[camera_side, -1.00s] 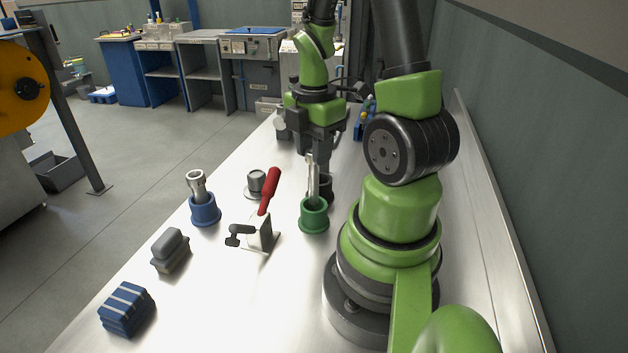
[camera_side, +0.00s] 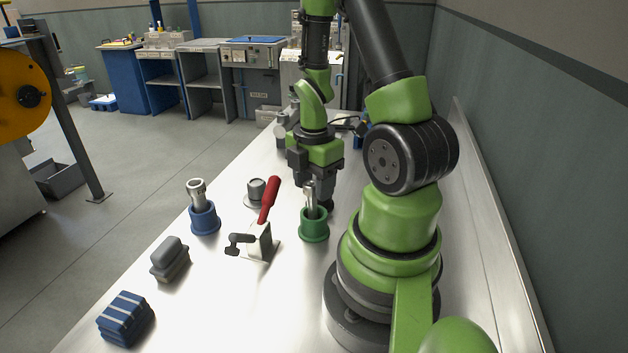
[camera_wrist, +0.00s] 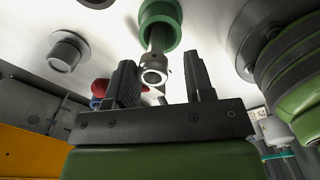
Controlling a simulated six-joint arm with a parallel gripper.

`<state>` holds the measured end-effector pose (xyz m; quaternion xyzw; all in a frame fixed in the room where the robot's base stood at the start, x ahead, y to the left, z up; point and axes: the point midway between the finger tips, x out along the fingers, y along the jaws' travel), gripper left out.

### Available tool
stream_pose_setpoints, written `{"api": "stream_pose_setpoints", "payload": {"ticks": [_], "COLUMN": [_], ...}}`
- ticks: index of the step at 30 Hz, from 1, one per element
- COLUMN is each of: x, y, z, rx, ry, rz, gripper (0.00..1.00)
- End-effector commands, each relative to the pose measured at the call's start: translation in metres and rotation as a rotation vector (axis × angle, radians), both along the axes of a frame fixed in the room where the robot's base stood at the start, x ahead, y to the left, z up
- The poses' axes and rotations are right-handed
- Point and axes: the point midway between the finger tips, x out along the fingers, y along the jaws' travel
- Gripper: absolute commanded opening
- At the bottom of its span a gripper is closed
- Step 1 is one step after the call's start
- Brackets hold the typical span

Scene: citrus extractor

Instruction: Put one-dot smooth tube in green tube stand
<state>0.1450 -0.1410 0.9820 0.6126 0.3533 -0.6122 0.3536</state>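The green tube stand (camera_side: 314,230) stands on the bench in the side view, and its ring also shows at the top of the wrist view (camera_wrist: 174,34). A metallic tube (camera_side: 311,204) stands in it, nearly upright; its open end (camera_wrist: 153,76) faces the wrist camera. I cannot make out dot marks on it. My gripper (camera_wrist: 160,75) is low over the stand, its two dark fingers on either side of the tube's upper end. A gap shows between the tube and the right finger, so the fingers look open. In the side view the fingertips are partly hidden.
A blue stand (camera_side: 205,220) holds another metallic tube (camera_side: 197,190). A toggle clamp with a red handle (camera_side: 268,200) stands left of the green stand, near a grey round part (camera_side: 257,190). A grey block (camera_side: 170,260) and a blue ribbed block (camera_side: 126,318) lie nearer the camera.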

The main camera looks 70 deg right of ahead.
Motion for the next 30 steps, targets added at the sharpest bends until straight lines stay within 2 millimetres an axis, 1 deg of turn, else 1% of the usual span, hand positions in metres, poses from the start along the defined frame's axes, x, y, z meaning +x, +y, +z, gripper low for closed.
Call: {"api": "stream_pose_setpoints", "payload": {"ticks": [9, 14, 17, 24, 30], "x": [0.000, 0.001, 0.001, 0.001, 0.001], "y": [0.000, -0.001, -0.001, -0.001, -0.001], "z": [0.001, 0.010, 0.023, 0.068, 0.101], "rx": [0.000, -0.003, -0.005, -0.008, -0.006], "ry": [0.000, -0.003, -0.005, -0.008, -0.006], "rz": [0.000, -0.001, 0.000, -0.001, 0.001], "gripper": [0.56, 0.56, 0.56, 0.56, 0.56]}}
